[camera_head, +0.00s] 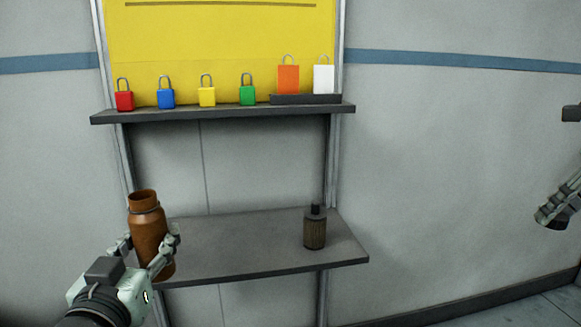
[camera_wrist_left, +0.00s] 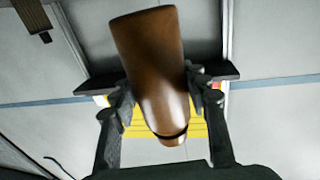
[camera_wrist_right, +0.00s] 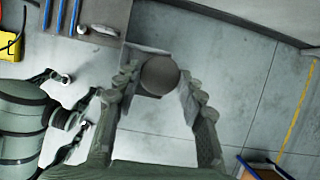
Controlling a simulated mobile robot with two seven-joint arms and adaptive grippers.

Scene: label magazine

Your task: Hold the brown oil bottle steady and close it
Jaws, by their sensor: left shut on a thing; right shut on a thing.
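The brown oil bottle (camera_head: 148,236) is upright in the head view, with its open mouth at the top and no cap on it. My left gripper (camera_head: 146,250) is shut around its body at the left end of the lower shelf; I cannot tell whether the base touches the shelf. The bottle (camera_wrist_left: 152,65) also fills the middle of the left wrist view between the fingers. My right gripper (camera_head: 556,211) is at the far right edge of the head view, well away from the bottle. In the right wrist view it is shut on a round brownish cap (camera_wrist_right: 159,75).
A dark ribbed bottle (camera_head: 315,230) stands at the right of the lower shelf (camera_head: 240,243).

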